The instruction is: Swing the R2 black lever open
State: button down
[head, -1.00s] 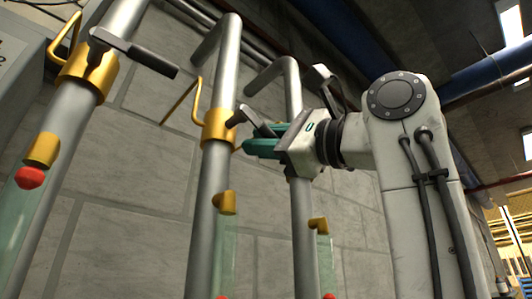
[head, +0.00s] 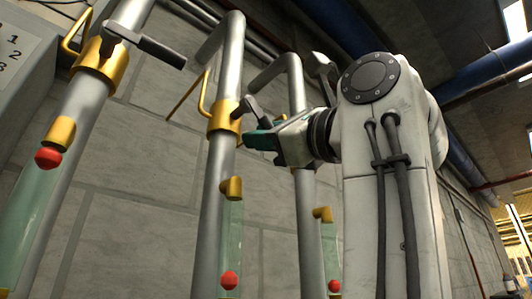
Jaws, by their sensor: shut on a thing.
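The middle pipe (head: 213,185) has a brass valve body (head: 222,117) with a black lever (head: 252,108), which I take to be R2. The lever runs from the valve body to the right and down toward my gripper (head: 262,138). My gripper's teal fingers are shut on the lever's outer part, just right of the valve body. The lever's far end is hidden by the fingers. A thin brass handle (head: 190,95) stands out on the left of this valve.
The left pipe (head: 75,115) has its own brass valve and black lever (head: 150,46). The right pipe (head: 305,220) is partly hidden behind my gripper. Sight tubes with red balls (head: 230,281) hang on the pipes. A block wall (head: 140,150) stands close behind.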

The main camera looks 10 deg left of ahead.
jog(key=c, duration=1)
grip_release()
jog(key=shift+c, duration=0.2)
jog(key=b+v, duration=0.3)
jog(key=v, duration=0.7)
jog(key=shift+s+d+b, duration=0.15)
jog(key=shift+d+b, duration=0.2)
jog(key=shift+b, duration=0.05)
jog(key=shift+f, duration=0.1)
